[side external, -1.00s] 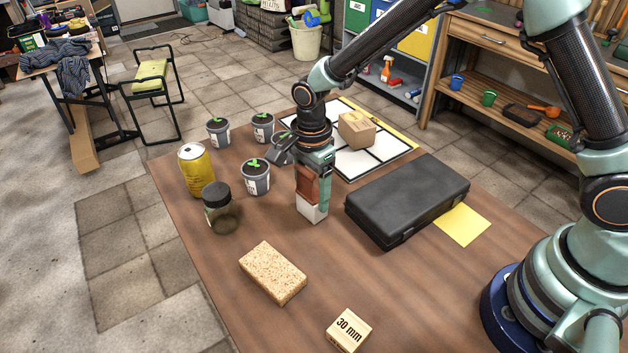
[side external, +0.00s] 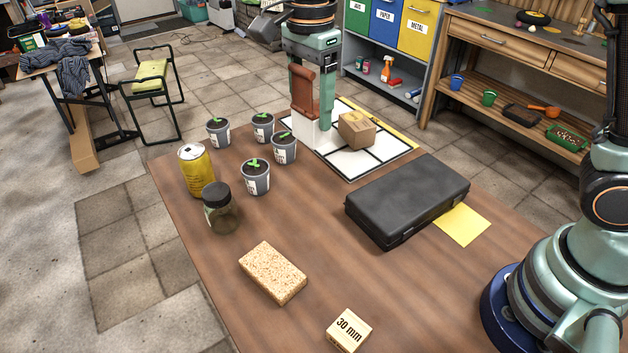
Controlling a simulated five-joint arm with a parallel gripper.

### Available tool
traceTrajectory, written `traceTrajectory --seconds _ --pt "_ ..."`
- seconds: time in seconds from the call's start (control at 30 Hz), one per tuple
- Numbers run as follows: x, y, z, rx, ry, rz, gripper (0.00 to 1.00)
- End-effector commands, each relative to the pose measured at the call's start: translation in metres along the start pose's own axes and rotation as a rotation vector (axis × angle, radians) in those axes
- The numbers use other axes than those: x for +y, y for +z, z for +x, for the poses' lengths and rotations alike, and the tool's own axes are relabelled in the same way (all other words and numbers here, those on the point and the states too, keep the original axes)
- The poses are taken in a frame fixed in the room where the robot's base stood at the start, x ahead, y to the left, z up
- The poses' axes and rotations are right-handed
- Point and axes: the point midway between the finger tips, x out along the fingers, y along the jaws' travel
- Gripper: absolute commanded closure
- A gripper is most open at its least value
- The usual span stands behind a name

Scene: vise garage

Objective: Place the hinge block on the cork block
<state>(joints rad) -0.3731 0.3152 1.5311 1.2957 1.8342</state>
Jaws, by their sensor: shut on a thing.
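In the picture the white base overlaps the left part of the white grid panel. The cork block (side external: 273,272) is a tan speckled slab lying flat at the lower middle of the table, with nothing on it. My gripper and the hinge block are well apart from it.
A black case (side external: 408,200) lies right of centre, with a yellow note (side external: 462,226) beside it. A cardboard box (side external: 357,130) sits on the grid panel (side external: 362,163). Several potted seedlings (side external: 256,178), a yellow can (side external: 195,170) and a jar (side external: 220,210) stand left. A "30 mm" block (side external: 349,331) lies in front.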

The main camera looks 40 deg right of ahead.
Motion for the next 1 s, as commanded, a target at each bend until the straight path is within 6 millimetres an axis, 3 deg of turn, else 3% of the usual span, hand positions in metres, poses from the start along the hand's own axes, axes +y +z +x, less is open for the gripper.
traceTrajectory --seconds 0.17,0.4,0.6,0.77,1.0 --pt "0.01 0.037 -0.014 -0.001 -0.002 0.014 1.0" --pt "0.043 0.112 -0.031 -0.001 -0.002 0.071 1.0" --pt "0.062 0.143 -0.036 -0.001 -0.001 0.104 1.0" --pt "0.066 0.145 -0.013 0.003 0.004 0.111 1.0" --pt "0.065 0.145 0.047 0.004 0.004 0.111 1.0"
